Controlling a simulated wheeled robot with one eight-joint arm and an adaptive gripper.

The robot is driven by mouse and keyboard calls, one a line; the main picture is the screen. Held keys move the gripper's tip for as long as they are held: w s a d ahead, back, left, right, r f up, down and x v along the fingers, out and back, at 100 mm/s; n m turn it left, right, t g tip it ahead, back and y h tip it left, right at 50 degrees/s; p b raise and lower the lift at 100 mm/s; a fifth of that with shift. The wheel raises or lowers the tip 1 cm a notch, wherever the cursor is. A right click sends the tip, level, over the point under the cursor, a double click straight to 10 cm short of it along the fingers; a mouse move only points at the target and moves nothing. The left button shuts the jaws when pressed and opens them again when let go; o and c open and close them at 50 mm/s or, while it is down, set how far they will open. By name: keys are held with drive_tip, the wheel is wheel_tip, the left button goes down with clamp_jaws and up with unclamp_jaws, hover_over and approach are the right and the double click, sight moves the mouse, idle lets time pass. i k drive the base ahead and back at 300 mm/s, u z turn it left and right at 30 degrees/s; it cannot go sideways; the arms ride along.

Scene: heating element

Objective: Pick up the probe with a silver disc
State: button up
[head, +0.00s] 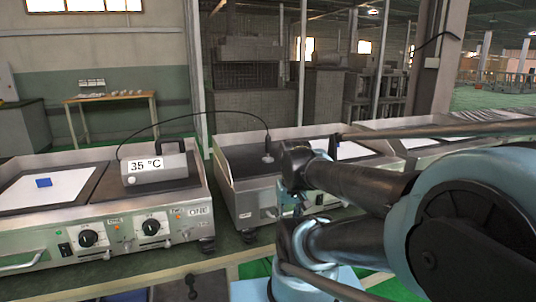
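The probe (268,156) is a thin piece at the end of a black cable. It stands on the dark plate of the middle heating unit, with a small silver disc low on it. The cable arches left to a grey temperature meter (154,166) that reads 35 °C and sits on the left unit. My arm reaches in from the right, and its dark end stands just right of the probe, with a visible gap in the picture. I cannot make out the fingers of my gripper. Nothing is seen holding the probe.
The left heating unit (100,252) has knobs in front and a blue block (44,183) on a white sheet (72,186). The middle unit (240,200) is partly behind my arm. More units stand at the right. A wooden table (112,97) stands behind.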

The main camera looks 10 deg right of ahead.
sight(268, 138)
drive_tip(key=k, duration=0.5)
drive_tip(key=z, duration=2.2)
drive_tip(key=k, duration=1.05)
drive_tip(key=u, duration=0.95)
drive_tip(key=i, duration=1)
drive_tip(key=z, duration=0.05)
